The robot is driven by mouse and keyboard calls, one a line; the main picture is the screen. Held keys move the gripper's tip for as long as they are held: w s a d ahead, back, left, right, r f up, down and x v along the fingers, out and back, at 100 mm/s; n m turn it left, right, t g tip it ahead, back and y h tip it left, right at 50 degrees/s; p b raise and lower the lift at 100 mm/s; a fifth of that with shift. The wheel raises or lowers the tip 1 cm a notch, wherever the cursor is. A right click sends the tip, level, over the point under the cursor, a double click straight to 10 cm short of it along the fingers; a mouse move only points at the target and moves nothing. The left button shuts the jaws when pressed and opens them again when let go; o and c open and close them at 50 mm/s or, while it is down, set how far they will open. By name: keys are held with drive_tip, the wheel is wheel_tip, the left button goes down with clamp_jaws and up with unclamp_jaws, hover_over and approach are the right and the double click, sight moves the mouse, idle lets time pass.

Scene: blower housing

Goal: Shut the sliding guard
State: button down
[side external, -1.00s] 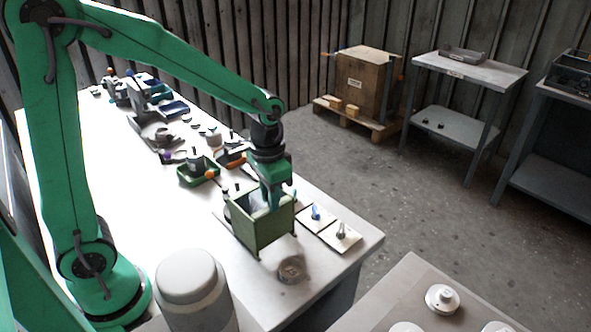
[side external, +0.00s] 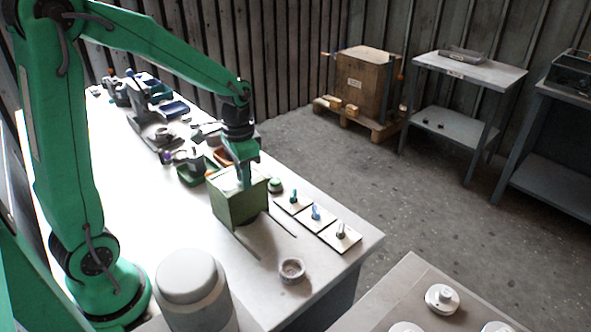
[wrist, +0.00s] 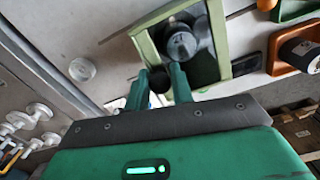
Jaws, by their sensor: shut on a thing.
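The sliding guard (side external: 240,208) is a green box-like cover on the white bench in the side view. Two dark guide lines (side external: 283,222) run from it toward the bench's near end. My gripper (side external: 243,182) points down at the guard's top. In the wrist view the guard's green frame (wrist: 147,48) surrounds a dark round part (wrist: 182,45). There my gripper (wrist: 158,76) has its two fingers closed around a dark round knob (wrist: 158,82). How the knob joins the guard is partly hidden by the fingers.
A small round cup (side external: 291,270) stands near the front. A green tray (side external: 190,176) and other parts crowd the bench behind the guard. A large grey cylinder (side external: 188,285) stands front left.

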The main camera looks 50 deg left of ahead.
drive_tip(key=shift+w+a, duration=0.1)
drive_tip(key=shift+a, duration=0.2)
drive_tip(key=c, duration=1.2)
unclamp_jaws()
drive_tip(key=shift+d, duration=0.1)
drive_tip(key=shift+c, duration=0.2)
drive_tip(key=shift+r, duration=0.1)
drive_tip(key=shift+r, duration=3.85)
